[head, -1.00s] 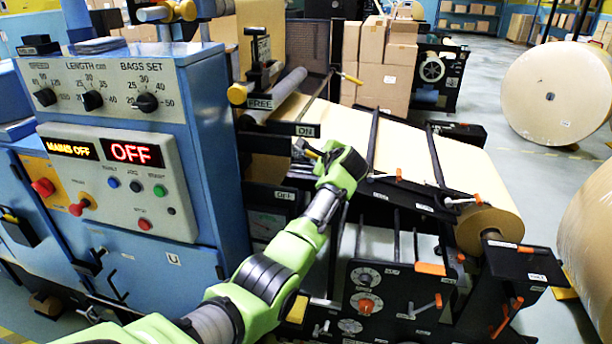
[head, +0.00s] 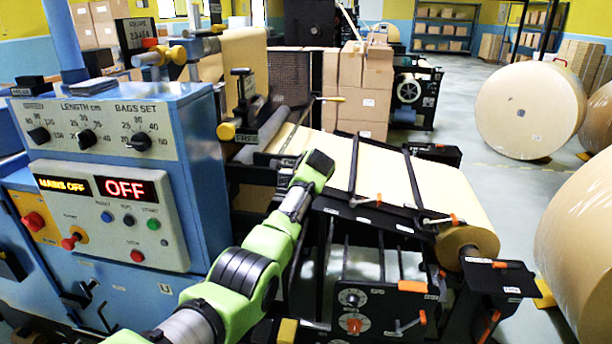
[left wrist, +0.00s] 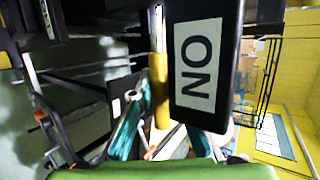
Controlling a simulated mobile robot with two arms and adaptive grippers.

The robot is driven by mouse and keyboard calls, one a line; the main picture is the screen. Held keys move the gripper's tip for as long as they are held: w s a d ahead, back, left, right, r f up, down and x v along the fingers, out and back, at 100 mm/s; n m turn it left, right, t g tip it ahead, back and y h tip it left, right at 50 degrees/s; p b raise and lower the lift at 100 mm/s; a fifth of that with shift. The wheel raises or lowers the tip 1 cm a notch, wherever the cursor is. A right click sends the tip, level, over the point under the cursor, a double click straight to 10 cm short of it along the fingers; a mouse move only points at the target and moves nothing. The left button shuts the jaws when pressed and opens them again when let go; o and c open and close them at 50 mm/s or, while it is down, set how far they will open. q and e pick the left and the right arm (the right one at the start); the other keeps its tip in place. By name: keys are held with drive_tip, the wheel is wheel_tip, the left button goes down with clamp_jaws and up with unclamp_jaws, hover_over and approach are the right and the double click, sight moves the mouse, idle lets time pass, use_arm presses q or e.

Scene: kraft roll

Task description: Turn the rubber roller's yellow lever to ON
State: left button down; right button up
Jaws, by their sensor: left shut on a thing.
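The yellow lever (left wrist: 159,90) stands upright in the left wrist view, just left of and partly behind the black plate (left wrist: 207,60) with the white ON label. My left gripper (left wrist: 160,112) is shut on the lever, with its teal fingers low in that view; the plate hides part of one finger. In the head view my left gripper (head: 316,165) is at the side of the machine, at the near edge of the paper web. There the gripper hides the lever, the ON label and the fingertips. My right gripper is in neither view.
The blue control cabinet (head: 205,125), its red display reading OFF, stands left of my arm. A FREE label (head: 247,138) sits on the unit above. The kraft roll (head: 467,245) and a black frame with orange-tipped handles are to the right.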

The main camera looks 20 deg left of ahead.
use_arm(q)
drive_tip(key=shift+r, duration=0.2)
drive_tip(key=c, duration=1.9)
unclamp_jaws()
drive_tip(key=shift+f, duration=0.1)
drive_tip(key=shift+v, duration=6.05)
drive_tip(key=shift+f, duration=0.2)
